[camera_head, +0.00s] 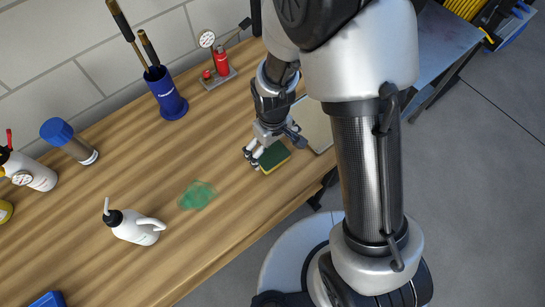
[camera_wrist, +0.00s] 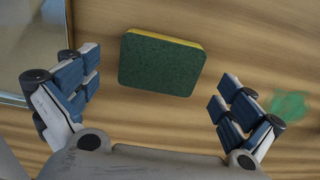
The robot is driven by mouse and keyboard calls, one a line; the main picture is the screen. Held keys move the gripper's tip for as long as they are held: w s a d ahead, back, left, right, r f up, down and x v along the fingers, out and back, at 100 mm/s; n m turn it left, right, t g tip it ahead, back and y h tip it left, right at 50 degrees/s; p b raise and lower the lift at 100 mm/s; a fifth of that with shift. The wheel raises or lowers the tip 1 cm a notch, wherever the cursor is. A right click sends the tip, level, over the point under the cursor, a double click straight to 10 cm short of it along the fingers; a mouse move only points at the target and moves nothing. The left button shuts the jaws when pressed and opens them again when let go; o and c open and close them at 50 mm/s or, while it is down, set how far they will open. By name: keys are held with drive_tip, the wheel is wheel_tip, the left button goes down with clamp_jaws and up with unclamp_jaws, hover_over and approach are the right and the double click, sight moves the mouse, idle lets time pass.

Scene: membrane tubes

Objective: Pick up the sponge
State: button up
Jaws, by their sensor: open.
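The sponge (camera_head: 273,157), green on top with a yellow layer below, lies flat on the wooden table near its front edge. In the wrist view the sponge (camera_wrist: 161,64) lies ahead of the fingers, about midway between them sideways, with its yellow edge along the far side. My gripper (camera_head: 262,151) is above the table close to the sponge and partly overlaps it in the head view. In the wrist view my gripper (camera_wrist: 157,100) is open wide, with nothing between its fingers. I see no contact with the sponge.
A green spill (camera_head: 197,195) lies on the table to the left. A white bottle (camera_head: 133,227) stands beyond it. A flat tray or board (camera_head: 316,124) lies right of the sponge. A blue holder (camera_head: 166,95) and a red gauge device (camera_head: 220,68) stand at the back.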

sight(272, 154)
wheel_tip(272, 154, down, 3)
drive_tip(key=shift+r+b, duration=0.2)
drive_tip(key=shift+b, duration=0.1)
drive_tip(key=shift+r, duration=0.1)
drive_tip(key=shift+c, duration=0.4)
drive_tip(key=c, duration=0.6)
drive_tip(key=shift+c, duration=0.2)
wheel_tip(272, 154, up, 20)
drive_tip(key=p, duration=0.7)
